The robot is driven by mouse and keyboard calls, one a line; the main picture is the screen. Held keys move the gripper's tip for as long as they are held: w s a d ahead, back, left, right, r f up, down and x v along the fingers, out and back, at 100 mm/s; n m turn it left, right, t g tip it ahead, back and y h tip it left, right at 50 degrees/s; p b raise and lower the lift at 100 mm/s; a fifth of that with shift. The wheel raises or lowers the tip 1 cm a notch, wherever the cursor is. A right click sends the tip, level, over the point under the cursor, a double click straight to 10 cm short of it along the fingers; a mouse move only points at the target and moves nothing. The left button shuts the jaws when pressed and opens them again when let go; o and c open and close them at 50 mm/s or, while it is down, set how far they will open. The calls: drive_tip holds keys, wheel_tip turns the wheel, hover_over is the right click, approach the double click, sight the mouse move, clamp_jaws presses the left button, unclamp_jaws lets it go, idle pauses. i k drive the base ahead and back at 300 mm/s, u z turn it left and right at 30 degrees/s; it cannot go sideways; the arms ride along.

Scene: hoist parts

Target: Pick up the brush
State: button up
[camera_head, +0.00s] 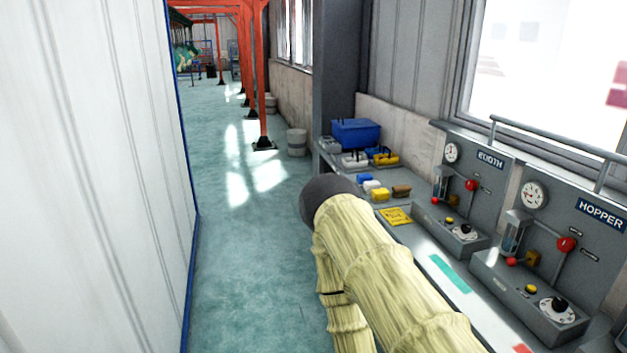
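I cannot make out a brush for certain. Small blocks lie on the grey bench to the right of my arm: a blue one (364,178), a white one (372,185), a yellow one (380,195) and a brown one (401,191). They are too small to tell whether one is a brush. My arm, in a pale yellow ribbed cover with a dark rounded part, crosses the lower middle and hides part of the bench. My gripper's fingers do not show.
A blue box (355,133) and a yellow-and-black item (384,157) stand at the bench's far end. Control panels marked HOPPER (545,260) and another (465,195) line the right. A white wall panel (90,180) closes the left. Green floor (235,240) is open between.

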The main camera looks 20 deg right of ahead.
sight(398, 191)
drive_tip(key=u, duration=0.15)
drive_tip(key=i, duration=1.45)
drive_tip(key=z, duration=0.45)
